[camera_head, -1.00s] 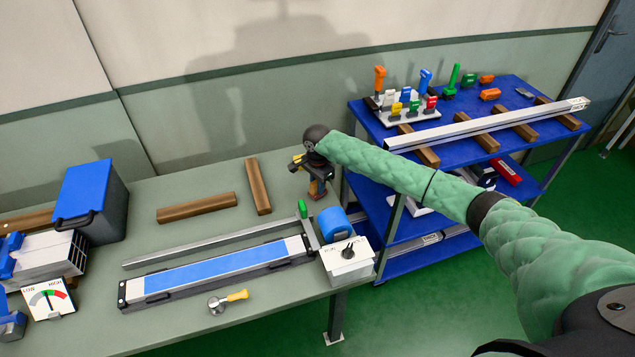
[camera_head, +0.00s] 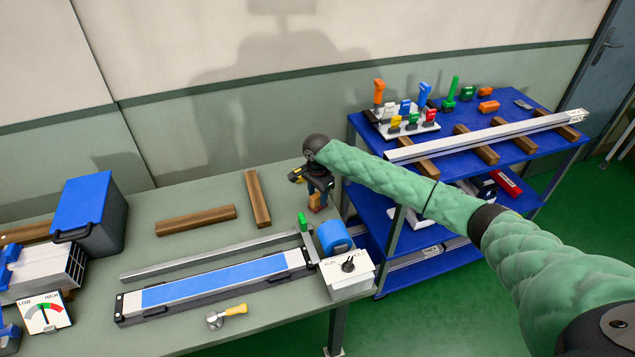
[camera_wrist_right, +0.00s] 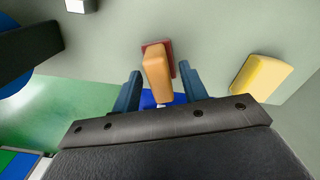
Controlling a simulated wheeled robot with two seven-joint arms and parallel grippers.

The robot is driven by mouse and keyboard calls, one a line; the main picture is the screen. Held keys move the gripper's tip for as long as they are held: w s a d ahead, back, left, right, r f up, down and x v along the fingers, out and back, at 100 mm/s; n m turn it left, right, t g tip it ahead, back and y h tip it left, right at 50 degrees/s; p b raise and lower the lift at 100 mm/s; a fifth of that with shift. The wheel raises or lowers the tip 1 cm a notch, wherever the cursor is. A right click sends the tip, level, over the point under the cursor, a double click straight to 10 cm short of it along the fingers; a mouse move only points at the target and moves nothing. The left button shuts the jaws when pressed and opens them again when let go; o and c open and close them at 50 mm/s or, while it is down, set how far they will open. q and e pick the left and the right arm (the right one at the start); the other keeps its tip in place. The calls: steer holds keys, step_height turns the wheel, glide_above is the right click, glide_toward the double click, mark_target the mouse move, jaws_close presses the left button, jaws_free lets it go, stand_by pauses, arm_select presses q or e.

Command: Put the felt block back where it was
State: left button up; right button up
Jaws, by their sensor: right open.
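My right gripper (camera_head: 318,200) points down over the back right part of the workbench, fingers open. In the right wrist view, the gripper (camera_wrist_right: 160,70) has a blue finger on each side of an orange-tan block (camera_wrist_right: 157,75) with a dark red base; this looks like the felt block. Gaps show between the block and the fingers. In the head view it is mostly hidden by the gripper, with a bit of orange (camera_head: 315,201) showing. My left gripper is out of view.
A yellow block (camera_wrist_right: 262,76) lies right of the gripper in the wrist view. A blue cart (camera_head: 480,98) stands right.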

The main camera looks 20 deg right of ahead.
mark_target(317, 194)
step_height(317, 194, up, 9)
steer(key=b, duration=0.3)
steer(key=shift+r, duration=0.1)
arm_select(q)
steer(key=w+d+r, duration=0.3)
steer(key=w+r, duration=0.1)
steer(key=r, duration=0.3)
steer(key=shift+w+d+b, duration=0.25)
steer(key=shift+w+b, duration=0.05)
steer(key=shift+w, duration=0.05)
arm_select(e)
steer(key=shift+r, duration=0.8)
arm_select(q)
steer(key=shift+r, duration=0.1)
